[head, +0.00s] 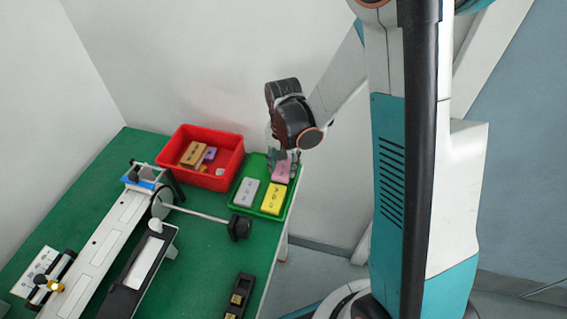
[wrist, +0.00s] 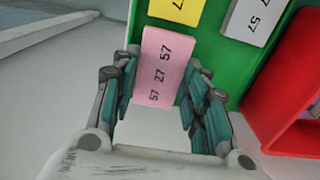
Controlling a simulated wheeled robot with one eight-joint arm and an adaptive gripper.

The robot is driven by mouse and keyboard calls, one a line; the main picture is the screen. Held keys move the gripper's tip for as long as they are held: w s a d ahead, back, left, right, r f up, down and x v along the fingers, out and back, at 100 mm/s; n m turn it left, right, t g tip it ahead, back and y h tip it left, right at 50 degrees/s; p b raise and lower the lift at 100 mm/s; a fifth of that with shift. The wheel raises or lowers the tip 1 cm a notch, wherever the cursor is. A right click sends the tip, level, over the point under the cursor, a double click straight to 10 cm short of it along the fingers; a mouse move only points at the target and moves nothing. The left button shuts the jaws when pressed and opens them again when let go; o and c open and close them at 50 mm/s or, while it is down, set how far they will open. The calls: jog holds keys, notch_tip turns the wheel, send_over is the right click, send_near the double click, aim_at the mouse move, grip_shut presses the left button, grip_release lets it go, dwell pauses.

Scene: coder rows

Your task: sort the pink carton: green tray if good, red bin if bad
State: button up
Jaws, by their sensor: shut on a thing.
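The pink carton (head: 282,171) is between the fingers of my gripper (head: 284,162), over the back right part of the green tray (head: 239,205). In the wrist view the carton (wrist: 163,66) shows a printed code that reads 57 27 57. My gripper (wrist: 160,98) is shut on it from both sides. I cannot tell whether the carton touches the tray floor. A yellow carton (head: 273,198) and a light grey carton (head: 247,192) lie in the tray. The red bin (head: 213,139) stands to the left of the tray and holds an orange-brown box (head: 194,154) and a purple one (head: 210,154).
A conveyor-like rail (head: 100,245) and a dark machine (head: 140,270) fill the left of the green table (head: 200,270). A rod with a black end (head: 239,228) reaches close to the tray's front. A black holder (head: 238,296) lies near the right table edge.

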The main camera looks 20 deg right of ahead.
jog(key=shift+f+b, duration=0.5)
jog(key=shift+b, duration=0.05)
jog(key=o, duration=0.8)
jog(key=shift+r, duration=0.15)
notch_tip(320, 180, up, 12)
jog(key=shift+f, duration=0.15)
dwell(0.3)
